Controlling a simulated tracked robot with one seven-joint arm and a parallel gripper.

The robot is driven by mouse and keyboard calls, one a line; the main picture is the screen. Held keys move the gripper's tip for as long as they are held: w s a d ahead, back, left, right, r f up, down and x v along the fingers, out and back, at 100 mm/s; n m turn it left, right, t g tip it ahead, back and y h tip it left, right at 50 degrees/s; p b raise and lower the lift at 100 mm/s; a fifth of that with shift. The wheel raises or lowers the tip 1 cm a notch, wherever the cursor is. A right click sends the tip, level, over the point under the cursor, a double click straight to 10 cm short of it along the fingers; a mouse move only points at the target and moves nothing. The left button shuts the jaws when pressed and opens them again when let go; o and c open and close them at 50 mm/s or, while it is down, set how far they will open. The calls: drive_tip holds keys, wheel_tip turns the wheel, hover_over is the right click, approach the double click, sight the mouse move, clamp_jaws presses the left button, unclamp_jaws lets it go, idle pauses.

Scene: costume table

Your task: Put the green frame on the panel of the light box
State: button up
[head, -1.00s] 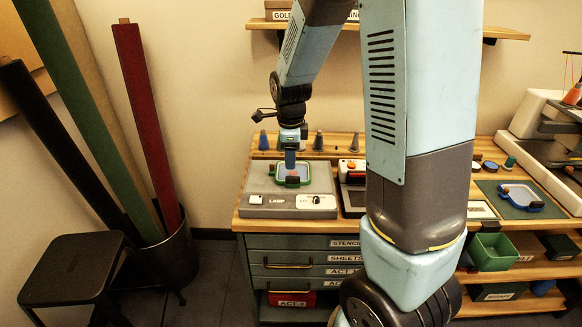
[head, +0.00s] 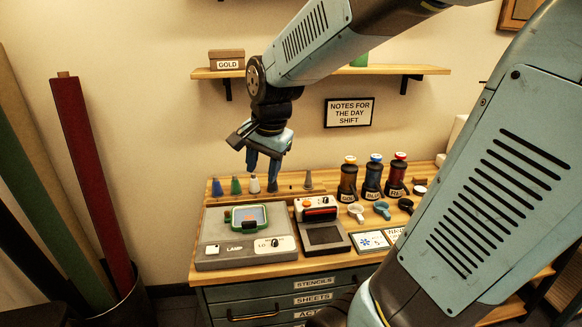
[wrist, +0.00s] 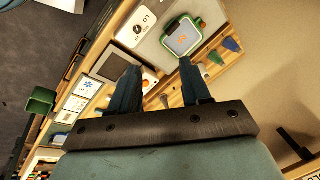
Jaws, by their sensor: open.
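The green frame (head: 267,216) lies on the light box (head: 213,233), around the pale bluish lit panel (head: 249,216). It looks flat, with a small dark and orange knob at its left side. In the wrist view the green frame (wrist: 199,41) also rests on the grey light box (wrist: 151,48), with an orange mark inside it. My gripper (head: 262,178) is open and empty, well above the table and apart from the frame. In the wrist view its fingers (wrist: 160,68) are spread with nothing between them.
Several coloured cones (head: 236,186) stand behind the light box. A device with a red and white top (head: 318,208) is to its right, then small scoops (head: 381,209) and capped bottles (head: 373,178). A shelf (head: 320,72) with a GOLD box (head: 227,60) hangs above.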

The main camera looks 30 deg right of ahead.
drive_tip(key=s+r+n+t, duration=0.2)
drive_tip(key=s+r+n, duration=0.3)
drive_tip(key=s+n, duration=0.5)
drive_tip(key=shift+s+d+r, duration=0.15)
drive_tip(key=shift+s+d, duration=0.3)
drive_tip(key=shift+s, duration=0.6)
drive_tip(key=shift+c, duration=0.4)
